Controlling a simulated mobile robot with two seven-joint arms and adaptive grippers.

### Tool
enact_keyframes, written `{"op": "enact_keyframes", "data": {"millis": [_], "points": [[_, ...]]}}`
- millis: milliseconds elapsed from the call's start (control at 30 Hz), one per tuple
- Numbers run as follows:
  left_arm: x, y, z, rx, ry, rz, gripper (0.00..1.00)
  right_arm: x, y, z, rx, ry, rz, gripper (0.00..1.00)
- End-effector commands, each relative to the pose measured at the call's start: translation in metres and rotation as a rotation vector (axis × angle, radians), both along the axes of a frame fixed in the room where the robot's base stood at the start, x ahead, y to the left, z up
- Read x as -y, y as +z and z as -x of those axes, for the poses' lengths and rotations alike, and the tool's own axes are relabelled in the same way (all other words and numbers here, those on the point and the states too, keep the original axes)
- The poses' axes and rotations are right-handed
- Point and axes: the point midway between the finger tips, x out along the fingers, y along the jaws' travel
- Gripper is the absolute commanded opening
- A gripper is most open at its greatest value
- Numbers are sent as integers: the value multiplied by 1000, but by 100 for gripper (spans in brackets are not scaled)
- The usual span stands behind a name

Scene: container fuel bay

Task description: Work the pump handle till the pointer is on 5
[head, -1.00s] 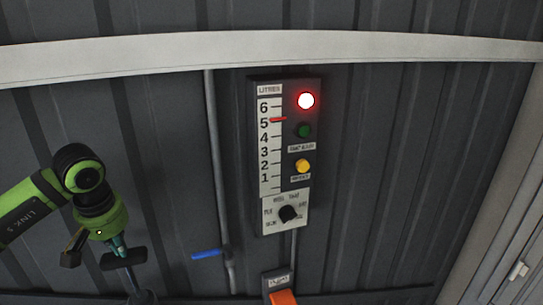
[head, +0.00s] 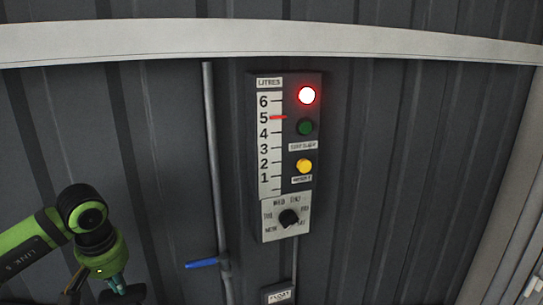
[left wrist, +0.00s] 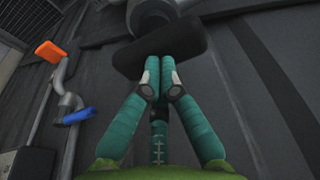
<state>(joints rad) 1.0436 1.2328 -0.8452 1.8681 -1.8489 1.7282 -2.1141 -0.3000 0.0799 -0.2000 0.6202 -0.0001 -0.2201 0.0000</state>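The gauge panel (head: 286,155) hangs on the dark wall in the head view. Its red pointer (head: 278,118) is level with the 5 mark on the litres scale. My left gripper (head: 119,292) is at the lower left of the head view, partly cut off by the bottom edge. In the left wrist view, its teal fingers (left wrist: 159,72) are drawn together at a black bar, which appears to be the pump handle (left wrist: 185,49). The fingers hide part of the bar, so the grip itself is only partly seen. My right gripper is not in view.
The panel has a lit red lamp (head: 307,95), a green button (head: 305,127), a yellow button (head: 304,166) and a day dial (head: 289,218). A blue lever (head: 202,263) sticks out from a grey pipe. An orange handle (left wrist: 50,51) shows in the left wrist view.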

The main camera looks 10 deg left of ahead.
Motion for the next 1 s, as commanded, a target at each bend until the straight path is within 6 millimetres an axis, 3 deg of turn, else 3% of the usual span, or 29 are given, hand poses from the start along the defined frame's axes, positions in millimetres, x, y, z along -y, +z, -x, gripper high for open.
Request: {"op": "enact_keyframes", "data": {"millis": [33,267,1000], "points": [[1,-13,2,-14,-4,1,0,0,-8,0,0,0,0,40],[1,2,2,-14,-4,1,0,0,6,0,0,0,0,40],[1,94,2,-11,-3,2,0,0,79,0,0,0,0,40]]}}
